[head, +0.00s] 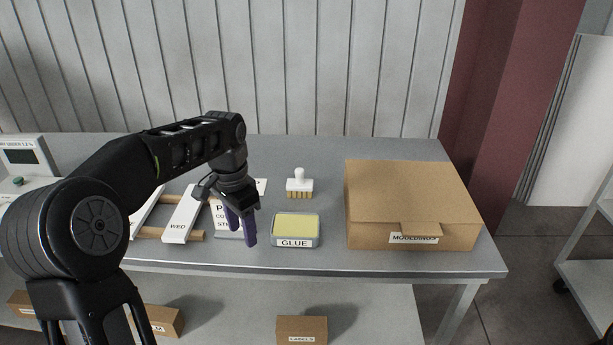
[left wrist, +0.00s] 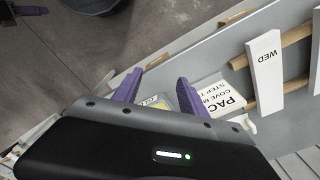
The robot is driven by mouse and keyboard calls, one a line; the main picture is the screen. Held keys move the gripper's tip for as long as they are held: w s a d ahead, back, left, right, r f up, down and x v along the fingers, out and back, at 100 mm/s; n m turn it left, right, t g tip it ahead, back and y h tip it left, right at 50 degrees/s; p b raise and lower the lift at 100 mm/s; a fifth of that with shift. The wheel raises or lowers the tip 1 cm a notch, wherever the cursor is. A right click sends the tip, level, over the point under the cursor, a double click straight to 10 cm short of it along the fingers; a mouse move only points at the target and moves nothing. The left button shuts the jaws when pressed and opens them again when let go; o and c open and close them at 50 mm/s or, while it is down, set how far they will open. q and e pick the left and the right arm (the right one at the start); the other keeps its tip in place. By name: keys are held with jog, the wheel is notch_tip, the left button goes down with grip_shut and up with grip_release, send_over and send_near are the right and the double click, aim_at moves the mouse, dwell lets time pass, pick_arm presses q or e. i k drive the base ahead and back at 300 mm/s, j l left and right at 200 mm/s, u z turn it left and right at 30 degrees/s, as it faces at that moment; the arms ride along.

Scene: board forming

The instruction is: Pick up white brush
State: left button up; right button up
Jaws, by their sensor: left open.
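The white brush (head: 299,184) stands upright on the grey table behind the glue tray, with a white knob handle on top and tan bristles below. My left gripper (head: 242,228) is open, its purple fingers pointing down, to the left of the glue tray and in front and left of the brush. Nothing shows between its fingers. In the left wrist view the purple fingertips (left wrist: 156,88) are apart. A small white piece at the right of the fingers there is too small to tell.
The glue tray (head: 295,242) with a yellow top lies close right of my gripper. A cardboard mouldings box (head: 405,190) stands further right. A white board marked WED (head: 181,215) rests on wooden rails at left, and a lettered sign (head: 222,222) is partly behind my gripper.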

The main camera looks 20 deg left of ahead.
aim_at(298, 185)
jog(key=i, duration=1.15)
